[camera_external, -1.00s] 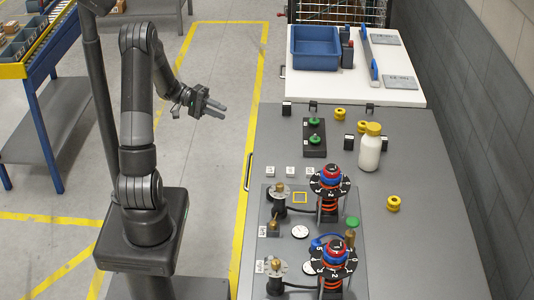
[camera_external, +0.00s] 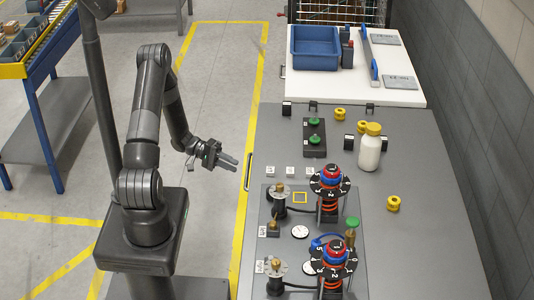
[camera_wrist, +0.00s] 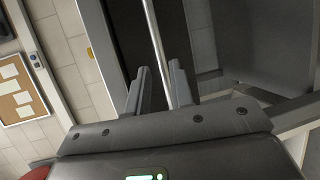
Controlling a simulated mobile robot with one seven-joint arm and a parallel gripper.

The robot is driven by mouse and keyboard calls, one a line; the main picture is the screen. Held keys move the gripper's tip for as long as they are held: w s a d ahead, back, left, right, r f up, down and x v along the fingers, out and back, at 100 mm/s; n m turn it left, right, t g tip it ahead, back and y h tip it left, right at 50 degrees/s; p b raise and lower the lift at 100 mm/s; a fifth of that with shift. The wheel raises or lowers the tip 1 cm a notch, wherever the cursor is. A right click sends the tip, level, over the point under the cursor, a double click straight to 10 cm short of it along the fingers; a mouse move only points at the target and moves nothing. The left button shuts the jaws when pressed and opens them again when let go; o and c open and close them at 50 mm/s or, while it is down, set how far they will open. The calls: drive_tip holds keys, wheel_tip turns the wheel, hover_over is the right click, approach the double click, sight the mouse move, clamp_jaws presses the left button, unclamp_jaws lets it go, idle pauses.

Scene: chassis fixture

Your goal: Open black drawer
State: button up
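The black drawer's dark front (camera_wrist: 125,35) fills the upper middle of the wrist view. A thin silver bar handle (camera_wrist: 157,45) runs along it and lines up with the gap between my fingers. In the external view the handle (camera_external: 248,172) shows on the left side of the grey workbench; the drawer front is hidden below the bench top. My gripper (camera_external: 234,162) is just left of the handle, with its fingers pointing towards the bench. In the wrist view my gripper (camera_wrist: 160,85) is open and empty. I cannot tell whether the bar is between the fingertips or just beyond them.
The grey bench top (camera_external: 430,225) holds dial fixtures (camera_external: 330,180), a white bottle (camera_external: 370,150) and yellow parts. A white table (camera_external: 300,92) with a blue bin (camera_external: 315,48) stands behind. Open floor (camera_external: 215,235) lies left of the bench.

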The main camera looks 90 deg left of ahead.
sight(247, 171)
drive_tip(key=x, duration=0.7)
drive_tip(key=shift+w, duration=0.1)
drive_tip(key=shift+c, duration=0.4)
clamp_jaws()
